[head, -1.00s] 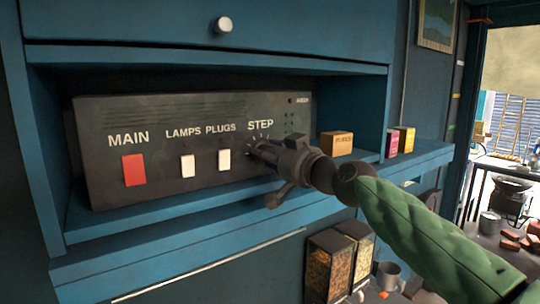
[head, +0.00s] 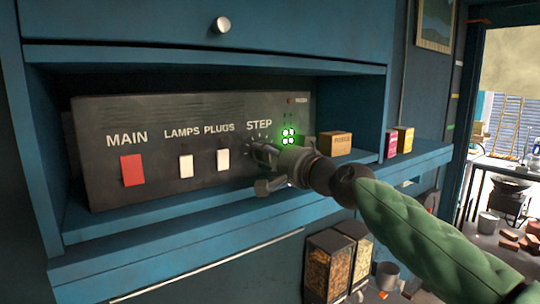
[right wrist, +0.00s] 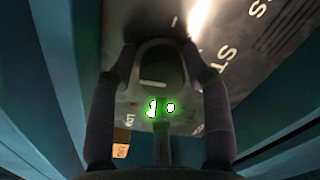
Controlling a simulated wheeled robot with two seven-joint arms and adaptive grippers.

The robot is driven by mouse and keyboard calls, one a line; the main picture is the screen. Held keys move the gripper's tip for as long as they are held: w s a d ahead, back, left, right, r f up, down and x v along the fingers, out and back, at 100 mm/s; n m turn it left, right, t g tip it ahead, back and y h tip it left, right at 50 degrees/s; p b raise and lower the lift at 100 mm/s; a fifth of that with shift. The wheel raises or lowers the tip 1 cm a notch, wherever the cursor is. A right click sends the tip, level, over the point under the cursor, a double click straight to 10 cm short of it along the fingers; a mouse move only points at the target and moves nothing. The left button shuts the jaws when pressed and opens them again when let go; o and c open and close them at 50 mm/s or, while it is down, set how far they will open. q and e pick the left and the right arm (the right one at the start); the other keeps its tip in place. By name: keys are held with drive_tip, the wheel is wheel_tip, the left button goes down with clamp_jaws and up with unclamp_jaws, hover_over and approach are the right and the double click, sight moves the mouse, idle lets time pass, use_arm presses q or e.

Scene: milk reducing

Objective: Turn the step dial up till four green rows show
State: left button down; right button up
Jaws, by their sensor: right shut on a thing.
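The dark control box (head: 215,115) stands in the blue cabinet's recess. Its step dial, under the word STEP, is mostly hidden by my right gripper (head: 262,153) in the head view. In the right wrist view the dark round dial (right wrist: 160,68) sits between the two fingers of my right gripper (right wrist: 163,60), which is shut on it. Two lower rows of green lights (head: 289,137) glow right of the dial; the lamps above them look dark. Green lights (right wrist: 160,108) also glow in the right wrist view. My left gripper is out of view.
A red main switch (head: 132,170) and two white switches (head: 186,166) are left of the dial. Two small boxes stand farther right.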

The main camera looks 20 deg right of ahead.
drive_tip(key=shift+a+f+m, duration=0.1)
drive_tip(key=shift+m, duration=0.4)
drive_tip(key=o, duration=1)
drive_tip(key=shift+w+a, duration=0.1)
drive_tip(key=shift+a, duration=0.05)
drive_tip(key=shift+s+d, duration=0.35)
drive_tip(key=shift+s, duration=0.15)
drive_tip(key=v, duration=1)
drive_tip(key=shift+s, duration=0.4)
drive_tip(key=shift+f, duration=0.1)
